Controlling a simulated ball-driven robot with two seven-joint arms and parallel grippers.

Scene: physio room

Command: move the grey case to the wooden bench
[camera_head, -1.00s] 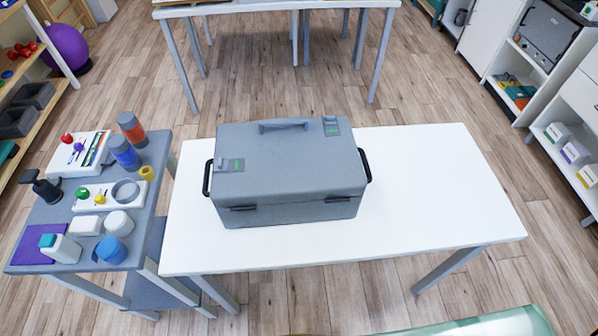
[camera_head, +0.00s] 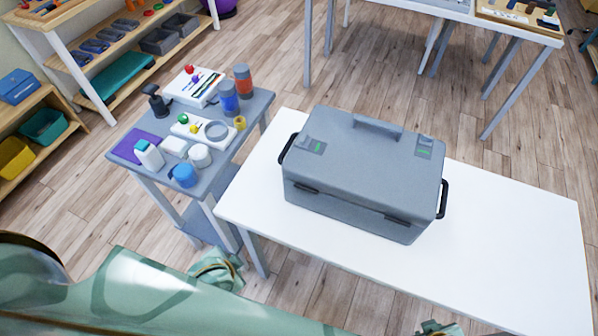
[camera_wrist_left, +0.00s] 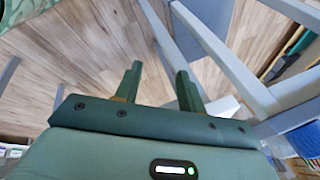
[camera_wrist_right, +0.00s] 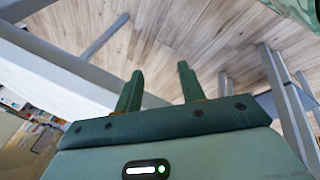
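The grey case (camera_head: 362,172) sits closed on the white table (camera_head: 510,225), with black handles at both ends and a grip on its lid. Nothing holds it. My left gripper (camera_wrist_left: 158,72) is open and empty in the left wrist view, with floor and table legs beyond its fingers. My right gripper (camera_wrist_right: 160,70) is open and empty in the right wrist view, also over floor, with table legs near. In the head view, green parts of my arms show at the bottom, below the table's near edge. I cannot make out a wooden bench.
A grey trolley (camera_head: 150,172) with bottles, a purple pad and small items stands close to the table's left end. Wooden shelves (camera_head: 85,75) line the left side. Another table (camera_head: 455,12) with a wooden tray stands at the back right. Floor between is clear.

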